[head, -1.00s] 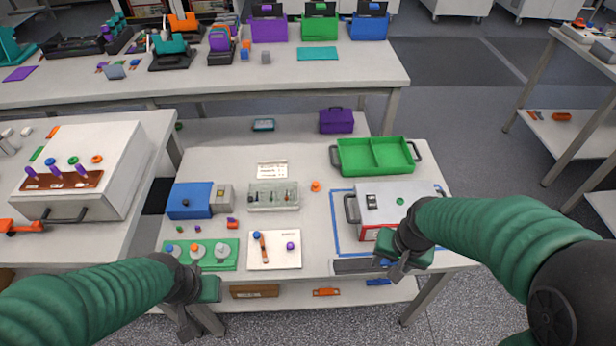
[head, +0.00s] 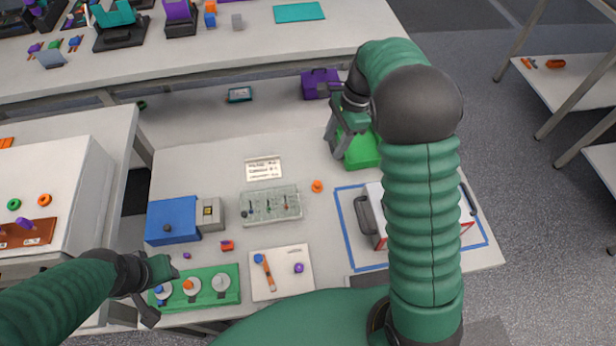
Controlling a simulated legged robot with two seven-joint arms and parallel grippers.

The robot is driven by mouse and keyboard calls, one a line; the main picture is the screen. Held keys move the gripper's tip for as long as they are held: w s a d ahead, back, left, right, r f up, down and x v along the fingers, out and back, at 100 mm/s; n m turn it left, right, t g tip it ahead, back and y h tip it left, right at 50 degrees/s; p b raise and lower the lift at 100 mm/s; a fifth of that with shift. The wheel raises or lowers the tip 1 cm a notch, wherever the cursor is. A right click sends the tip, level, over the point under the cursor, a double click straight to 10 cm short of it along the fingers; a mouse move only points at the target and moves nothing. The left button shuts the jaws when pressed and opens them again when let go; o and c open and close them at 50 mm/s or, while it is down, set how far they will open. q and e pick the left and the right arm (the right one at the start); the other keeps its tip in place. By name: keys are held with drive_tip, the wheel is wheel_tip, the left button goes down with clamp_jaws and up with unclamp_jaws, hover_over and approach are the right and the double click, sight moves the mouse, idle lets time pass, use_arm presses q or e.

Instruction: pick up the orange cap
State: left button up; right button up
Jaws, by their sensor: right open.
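A small orange cap (head: 317,186) stands on the table, right of the clear rack and left of the blue-taped outline. Nothing touches it. My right gripper (head: 338,143) is open and empty, above the near left part of the green tray. It is behind and a little right of the cap in the head view, apart from it. My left gripper (head: 150,295) is at the lower left, beside the green holder; its jaw opening is not clear.
The clear rack (head: 270,207), blue box (head: 172,220), green holder (head: 222,287) and white board (head: 280,272) stand around the cap. A white and red device (head: 372,218) is partly hidden by my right arm. The green tray (head: 363,152) is behind. Bare table surrounds the cap.

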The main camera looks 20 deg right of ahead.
drive_tip(key=b, duration=0.1)
hover_over(318, 182)
drive_tip(key=d, duration=0.2)
drive_tip(key=x, duration=0.3)
drive_tip(key=d+x, duration=0.1)
drive_tip(key=x, duration=0.3)
drive_tip(key=d+x, duration=0.1)
drive_tip(key=x, duration=0.2)
drive_tip(key=shift+d+f, duration=0.2)
drive_tip(key=shift+f, duration=0.4)
drive_tip(key=x, duration=0.4)
drive_tip(key=shift+s+a+f, duration=0.1)
drive_tip(key=shift+s+f, duration=0.15)
drive_tip(key=shift+s, duration=0.05)
drive_tip(key=shift+w+a+f, duration=0.1)
drive_tip(key=shift+w+f, duration=0.05)
drive_tip(key=shift+f, duration=0.2)
clamp_jaws()
